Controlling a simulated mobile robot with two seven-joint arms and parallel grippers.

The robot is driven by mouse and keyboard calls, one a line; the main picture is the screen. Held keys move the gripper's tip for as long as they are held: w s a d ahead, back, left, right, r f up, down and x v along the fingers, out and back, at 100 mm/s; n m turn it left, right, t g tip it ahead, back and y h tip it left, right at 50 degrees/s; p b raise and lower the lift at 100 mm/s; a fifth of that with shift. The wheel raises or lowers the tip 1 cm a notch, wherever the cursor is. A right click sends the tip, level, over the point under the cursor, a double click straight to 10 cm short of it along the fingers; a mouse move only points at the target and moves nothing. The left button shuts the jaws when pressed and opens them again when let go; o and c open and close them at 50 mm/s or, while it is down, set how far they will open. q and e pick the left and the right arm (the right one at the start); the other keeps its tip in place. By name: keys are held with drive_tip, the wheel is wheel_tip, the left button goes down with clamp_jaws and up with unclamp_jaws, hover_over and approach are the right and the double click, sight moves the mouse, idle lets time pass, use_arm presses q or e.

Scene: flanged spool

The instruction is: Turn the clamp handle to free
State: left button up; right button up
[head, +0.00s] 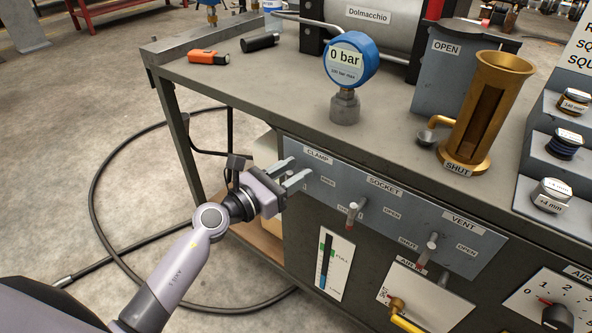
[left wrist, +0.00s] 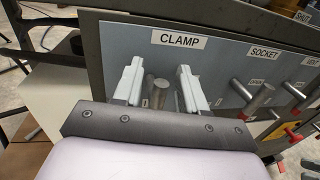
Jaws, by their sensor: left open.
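The clamp handle (left wrist: 157,92) is a grey metal lever below the CLAMP label (left wrist: 180,39) on the grey valve panel (head: 350,208). My left gripper (head: 297,172) is open at the left end of the panel. In the left wrist view my left gripper (left wrist: 161,80) has one finger on each side of the clamp handle, with gaps showing. In the head view the handle is mostly hidden by the gripper. The socket handle (head: 355,212) and vent handle (head: 428,250) stand farther right. My right gripper is not in view.
On the bench above are a blue gauge (head: 350,60) reading 0 bar, a brass fixture (head: 487,110) marked SHUT, an orange tool (head: 207,57) and a black cylinder (head: 260,42). A yellow air lever (head: 405,312) sits below the panel. A black hose (head: 95,190) loops on the floor.

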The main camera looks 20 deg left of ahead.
use_arm(q)
drive_tip(key=shift+w+d, duration=0.3)
drive_tip(key=shift+w, duration=0.1)
clamp_jaws()
